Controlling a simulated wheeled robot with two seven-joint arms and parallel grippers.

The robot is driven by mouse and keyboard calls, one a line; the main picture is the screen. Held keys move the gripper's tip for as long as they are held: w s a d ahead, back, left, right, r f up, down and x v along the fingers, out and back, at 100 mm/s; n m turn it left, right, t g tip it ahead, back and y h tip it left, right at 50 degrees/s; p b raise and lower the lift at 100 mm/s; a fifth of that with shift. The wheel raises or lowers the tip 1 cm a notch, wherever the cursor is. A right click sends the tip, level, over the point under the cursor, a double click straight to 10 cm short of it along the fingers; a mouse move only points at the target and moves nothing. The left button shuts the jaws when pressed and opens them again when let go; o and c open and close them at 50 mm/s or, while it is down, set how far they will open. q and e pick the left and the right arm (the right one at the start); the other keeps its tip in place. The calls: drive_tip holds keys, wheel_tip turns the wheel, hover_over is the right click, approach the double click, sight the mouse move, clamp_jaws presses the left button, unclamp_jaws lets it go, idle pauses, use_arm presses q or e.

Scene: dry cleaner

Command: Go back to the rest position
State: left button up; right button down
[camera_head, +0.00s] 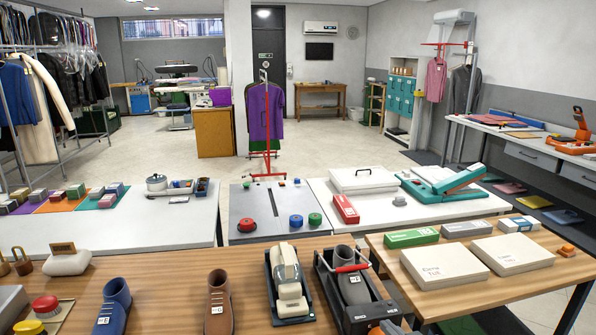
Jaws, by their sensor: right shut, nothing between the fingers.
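A small orange and dark part of my right gripper (392,328) shows at the bottom edge, right of centre, in the head view. It is shut and empty, and most of it is cut off by the frame. It shows just in front of a dark tray holding a grey boot form with a red handle (352,268); I cannot tell the gap between them. My left gripper is not in view.
A right-hand wooden table (420,295) holds white boxes (442,265). White tables (110,232) stand behind; open floor lies beyond.

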drive_tip(key=s+f+g+h, duration=0.1)
drive_tip(key=s+f+g, duration=0.1)
drive_tip(key=s+f, duration=0.55)
drive_tip(key=s+f+g, duration=0.3)
drive_tip(key=s+f, duration=0.2)
drive_tip(key=s, duration=0.5)
drive_tip(key=s+f+g+h, duration=0.1)
drive_tip(key=s+f+g, duration=0.15)
drive_tip(key=s, duration=0.85)
drive_tip(key=s+f+g, duration=0.2)
drive_tip(key=s+f, duration=0.1)
drive_tip(key=s, duration=0.7)
wheel_tip(320, 180, down, 27)
drive_tip(key=s+g, duration=0.1)
drive_tip(key=g, duration=0.1)
drive_tip(key=s+d+f, duration=0.2)
drive_tip(key=s+f, duration=0.7)
drive_tip(key=s+d+f, duration=0.2)
drive_tip(key=s+f, duration=0.7)
drive_tip(key=shift+s+f+g, duration=0.3)
drive_tip(key=shift+f+g, duration=0.1)
drive_tip(key=shift+g, duration=0.05)
